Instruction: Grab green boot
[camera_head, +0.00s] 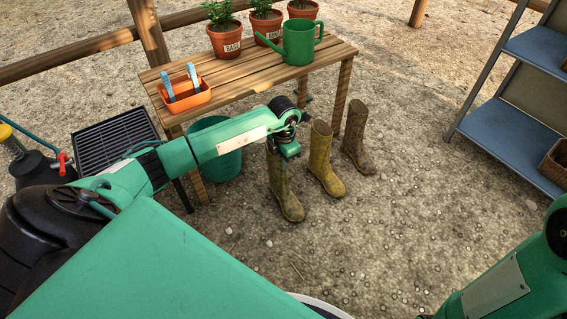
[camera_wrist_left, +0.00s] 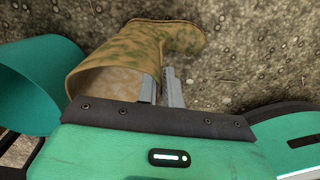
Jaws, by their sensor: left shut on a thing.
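The green boot (camera_head: 284,190) stands upright on the gravel, leftmost in a row of boots, with mud on it. My left gripper (camera_head: 290,154) is at the top of its shaft and covers part of the opening. In the left wrist view the boot (camera_wrist_left: 120,65) shows its open top and its foot pointing away. The left gripper's fingers (camera_wrist_left: 161,90) are shut on the shaft's rim. A yellow boot (camera_head: 322,160) and a brown boot (camera_head: 357,140) stand to the right. My right gripper is out of the picture.
A wooden bench (camera_head: 245,80) behind the boots bears potted plants (camera_head: 224,38), a green watering can (camera_head: 299,42) and an orange tray (camera_head: 184,98). A teal bucket (camera_head: 222,162) stands left of the boot. Blue shelves (camera_head: 510,135) are at the right. The front gravel is clear.

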